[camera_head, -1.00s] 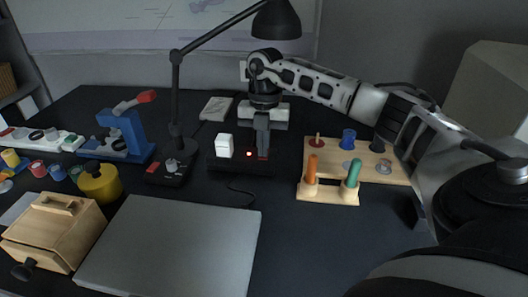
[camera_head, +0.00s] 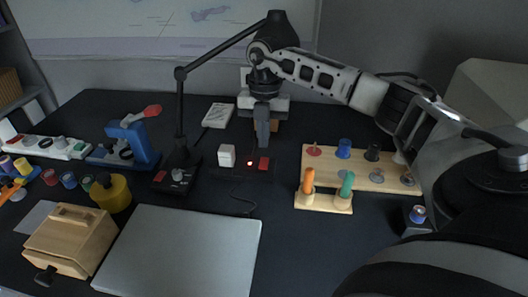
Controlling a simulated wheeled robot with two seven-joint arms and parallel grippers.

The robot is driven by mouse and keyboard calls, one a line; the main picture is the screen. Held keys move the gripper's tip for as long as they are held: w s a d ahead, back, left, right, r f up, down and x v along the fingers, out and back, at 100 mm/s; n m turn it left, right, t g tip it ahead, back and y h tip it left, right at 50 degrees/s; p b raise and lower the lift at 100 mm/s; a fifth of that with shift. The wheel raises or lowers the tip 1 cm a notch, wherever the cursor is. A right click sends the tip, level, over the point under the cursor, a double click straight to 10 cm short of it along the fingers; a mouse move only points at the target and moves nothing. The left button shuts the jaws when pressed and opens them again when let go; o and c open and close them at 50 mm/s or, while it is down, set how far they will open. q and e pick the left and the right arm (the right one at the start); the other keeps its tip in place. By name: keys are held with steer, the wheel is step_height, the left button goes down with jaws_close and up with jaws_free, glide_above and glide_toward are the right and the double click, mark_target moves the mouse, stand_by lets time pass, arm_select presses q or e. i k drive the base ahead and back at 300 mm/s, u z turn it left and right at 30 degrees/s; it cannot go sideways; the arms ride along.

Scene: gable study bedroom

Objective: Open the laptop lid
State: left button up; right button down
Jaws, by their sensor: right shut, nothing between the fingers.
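The laptop (camera_head: 183,252) is a flat grey slab lying on the dark desk at the lower middle, with its lid closed. My right gripper (camera_head: 263,145) hangs above the back of the desk, behind the laptop, pointing down. It is shut and empty, close to a black base with a white cube and a red button, and apart from the laptop. My left gripper is not in view.
A black lamp (camera_head: 180,110) stands behind the laptop. A wooden box (camera_head: 70,240) and a yellow pot (camera_head: 111,193) are at its left. A wooden peg board (camera_head: 325,160) stands at right. Dark desk right of the laptop is clear.

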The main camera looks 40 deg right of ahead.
mark_target(161, 252)
steer(key=k, duration=1)
